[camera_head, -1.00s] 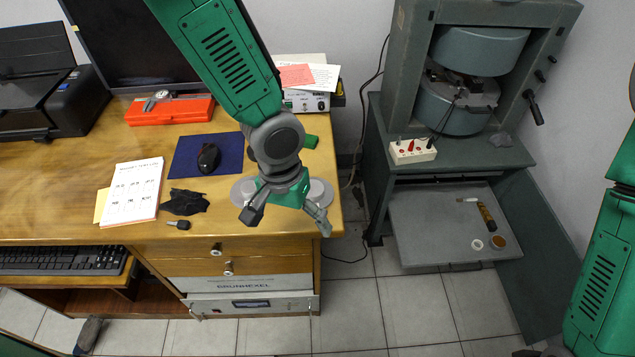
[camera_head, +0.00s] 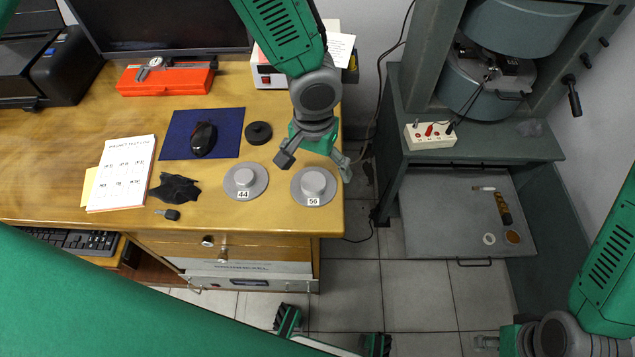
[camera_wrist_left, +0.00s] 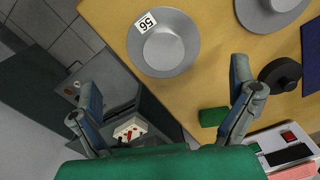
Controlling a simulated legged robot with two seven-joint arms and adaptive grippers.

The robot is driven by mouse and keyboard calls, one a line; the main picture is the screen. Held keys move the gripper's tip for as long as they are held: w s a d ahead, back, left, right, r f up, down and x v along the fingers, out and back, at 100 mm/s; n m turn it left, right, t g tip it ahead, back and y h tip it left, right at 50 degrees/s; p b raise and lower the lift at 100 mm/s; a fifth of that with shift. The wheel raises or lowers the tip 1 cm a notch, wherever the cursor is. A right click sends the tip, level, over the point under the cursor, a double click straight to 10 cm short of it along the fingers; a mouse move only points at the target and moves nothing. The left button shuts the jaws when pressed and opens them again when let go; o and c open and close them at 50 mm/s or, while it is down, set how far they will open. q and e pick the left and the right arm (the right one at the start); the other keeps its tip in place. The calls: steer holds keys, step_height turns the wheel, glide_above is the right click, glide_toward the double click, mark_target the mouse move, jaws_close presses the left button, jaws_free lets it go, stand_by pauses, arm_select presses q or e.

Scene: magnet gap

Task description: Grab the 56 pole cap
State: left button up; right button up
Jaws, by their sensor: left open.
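The 56 pole cap (camera_head: 313,186) is a grey stepped disc with a white "56" label, lying flat near the desk's right edge. My left gripper (camera_head: 316,166) is open and empty just behind and above the cap, fingers spread. In the left wrist view its two fingers (camera_wrist_left: 165,100) stand wide apart, with the cap beyond them. The 44 pole cap (camera_head: 245,181) lies to the left, apart from the 56 cap. My right gripper (camera_head: 488,343) shows only partly at the lower right.
A black round piece (camera_head: 258,132) and a mouse pad (camera_head: 175,143) lie left of the gripper. A green cylinder (camera_wrist_left: 213,117) is near the fingers. The power supply (camera_head: 266,72) stands behind. The magnet's bench (camera_head: 487,147) stands right, across a floor gap.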

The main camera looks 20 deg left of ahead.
mark_target(313, 182)
arm_select(q)
steer(key=shift+w+a+f, duration=0.1)
steer(key=shift+a+f, duration=0.2)
steer(key=shift+f, duration=0.35)
steer(key=shift+a+f, duration=0.25)
steer(key=shift+f, duration=0.35)
step_height(313, 182, down, 4)
steer(key=shift+d+r, duration=0.15)
steer(key=shift+r, duration=0.05)
steer(key=shift+w+d+f, duration=0.15)
steer(key=shift+d+f, duration=0.15)
steer(key=shift+f, duration=0.2)
steer(key=shift+d+r, duration=0.1)
steer(key=shift+a, duration=0.3)
steer(key=c, duration=1.8)
steer(key=shift+s, duration=0.2)
jaws_close()
